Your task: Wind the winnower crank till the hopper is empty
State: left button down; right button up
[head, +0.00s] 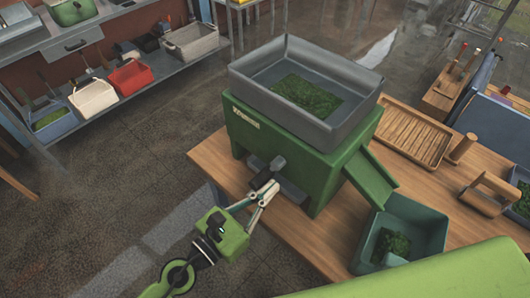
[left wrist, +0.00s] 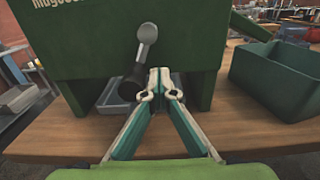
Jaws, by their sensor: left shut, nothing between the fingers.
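The green winnower (head: 265,140) stands on a wooden table, with a grey hopper (head: 350,83) on top. A patch of green leafy material (head: 306,96) lies on the hopper floor. The crank (head: 270,172) is on the winnower's front; in the left wrist view its grey arm (left wrist: 146,45) hangs down to a dark handle (left wrist: 131,88). My left gripper (head: 268,190) is shut and empty in front of the winnower. In the left wrist view its fingertips (left wrist: 160,80) are just right of the handle, not around it; I cannot tell whether they touch. My right gripper is out of view.
A green chute (head: 370,181) slopes to a green bin (head: 418,222) holding some leafy material (head: 390,243). A ribbed wooden tray (head: 410,133) and a wooden block with a handle (head: 489,190) are on the table at right. Floor left of the table is clear.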

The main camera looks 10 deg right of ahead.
aim_at(256, 180)
pick_arm(q)
jog(key=shift+w+a+b, duration=0.3)
jog(key=shift+w+a, duration=0.2)
jog(key=shift+w, duration=0.3)
jog(key=shift+a, duration=0.1)
jog(key=shift+w+a+r, duration=0.3)
jog(key=shift+w+a, duration=0.2)
jog(key=shift+w, duration=0.25)
